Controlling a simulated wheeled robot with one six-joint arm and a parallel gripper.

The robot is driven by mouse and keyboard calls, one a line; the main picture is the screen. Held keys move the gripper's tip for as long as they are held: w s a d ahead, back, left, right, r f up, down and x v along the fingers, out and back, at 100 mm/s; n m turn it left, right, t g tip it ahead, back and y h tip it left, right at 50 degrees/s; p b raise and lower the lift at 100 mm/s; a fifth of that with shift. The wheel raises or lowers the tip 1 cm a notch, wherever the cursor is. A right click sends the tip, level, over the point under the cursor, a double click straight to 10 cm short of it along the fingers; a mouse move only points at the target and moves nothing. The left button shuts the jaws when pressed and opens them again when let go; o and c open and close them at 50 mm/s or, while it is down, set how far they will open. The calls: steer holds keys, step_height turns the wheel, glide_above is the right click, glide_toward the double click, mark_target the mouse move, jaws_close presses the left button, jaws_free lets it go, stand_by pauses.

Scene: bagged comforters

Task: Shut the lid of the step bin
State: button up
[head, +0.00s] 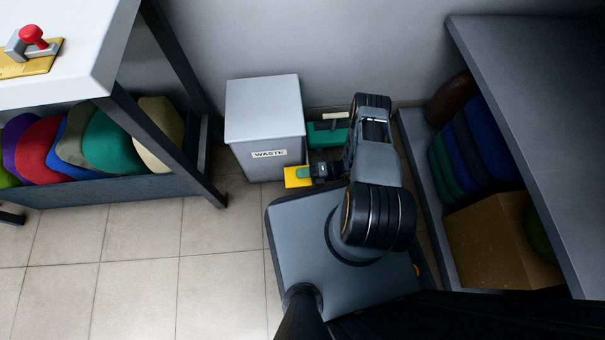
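The step bin (264,140) is a pale grey box with a "WASTE" label on its front, standing against the back wall. Its lid (262,108) lies flat across the top and looks shut, with no gap visible from here. My gripper (312,172) is low beside the bin's front right corner, pointing left. A yellow piece with a green patch (297,176) shows at its tip, in front of the bin. I cannot tell whether it is held or only behind the fingers. The fingers are too small to read. No pedal can be made out.
A green box (322,136) with a pale item sits right of the bin, partly behind my arm. A white-topped table (70,75) with bagged comforters beneath stands left. A dark shelf (530,110) with bags and a cardboard box (500,240) stands right. Tiled floor is clear at lower left.

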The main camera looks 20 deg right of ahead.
steer(key=shift+o, duration=1.4)
steer(key=s+d+p, duration=0.1)
steer(key=s+d, duration=0.1)
steer(key=d, duration=1.1)
steer(key=shift+d, duration=0.4)
steer(key=shift+r, duration=0.1)
